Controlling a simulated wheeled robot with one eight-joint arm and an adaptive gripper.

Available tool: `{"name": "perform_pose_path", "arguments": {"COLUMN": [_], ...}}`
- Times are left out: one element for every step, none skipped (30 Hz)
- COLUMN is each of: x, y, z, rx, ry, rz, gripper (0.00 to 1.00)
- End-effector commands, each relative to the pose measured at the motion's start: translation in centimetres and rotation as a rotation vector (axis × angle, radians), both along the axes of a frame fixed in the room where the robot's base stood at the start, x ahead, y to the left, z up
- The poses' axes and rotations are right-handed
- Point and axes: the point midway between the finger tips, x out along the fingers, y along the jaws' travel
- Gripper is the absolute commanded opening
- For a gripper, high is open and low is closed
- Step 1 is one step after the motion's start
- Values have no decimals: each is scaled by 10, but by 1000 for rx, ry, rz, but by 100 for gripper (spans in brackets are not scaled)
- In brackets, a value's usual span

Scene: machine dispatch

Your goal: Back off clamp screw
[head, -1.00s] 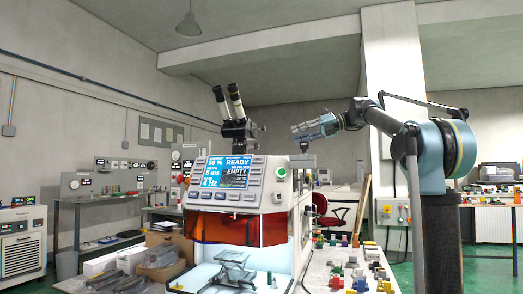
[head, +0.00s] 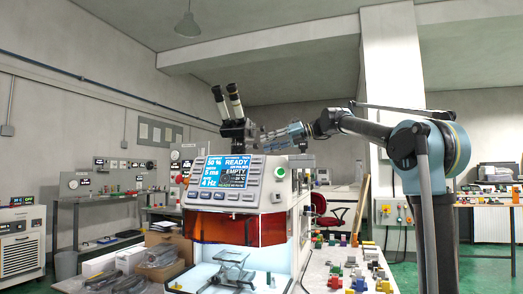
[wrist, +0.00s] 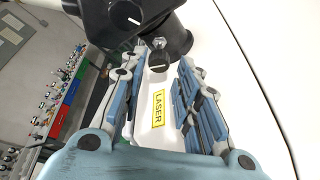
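The microscope (head: 233,128) stands on top of the laser machine (head: 225,190). I cannot tell for certain which is the clamp screw. My gripper (head: 266,139) is just right of the microscope in the head view. In the wrist view, my gripper (wrist: 161,62) is open, its fingers apart on either side of the black knob, with nothing held. Whether a finger touches the microscope is unclear.
A white surface with a yellow LASER label (wrist: 158,108) lies between and beyond my fingers. Several small coloured parts (head: 352,272) lie on the bench to the right. A pillar (head: 392,90) stands behind my arm.

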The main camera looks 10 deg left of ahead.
Motion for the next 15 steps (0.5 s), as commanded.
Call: {"name": "perform_pose_path", "arguments": {"x": [-2, -2, -3, -4, -4, -4, -4, -5, -5, -5, -5, -5, -5, -5, -5], "y": [9, 13, 19, 22, 26, 30, 32, 35, 38, 39, 40, 42, 42, 43, 43], "z": [-3, -4, -5, -6, -7, -8, -9, -10, -10, -11, -11, -11, -12, -12, -12], "rx": [0, 0, 0, 0, 0, -1, 0, 0, 0, 0, 0, 0, 0, 0, 0], "ry": [0, 1, 1, 1, 1, 0, 0, 0, 0, 0, 0, 0, 0, 0, 0], "rz": [4, 3, 3, 3, 3, 2, 1, 1, 1, 1, 1, 1, 1, 1, 1], "gripper": [30, 30, 30, 30, 30, 30, 30, 30, 30, 30, 30, 30, 30, 30, 30]}}
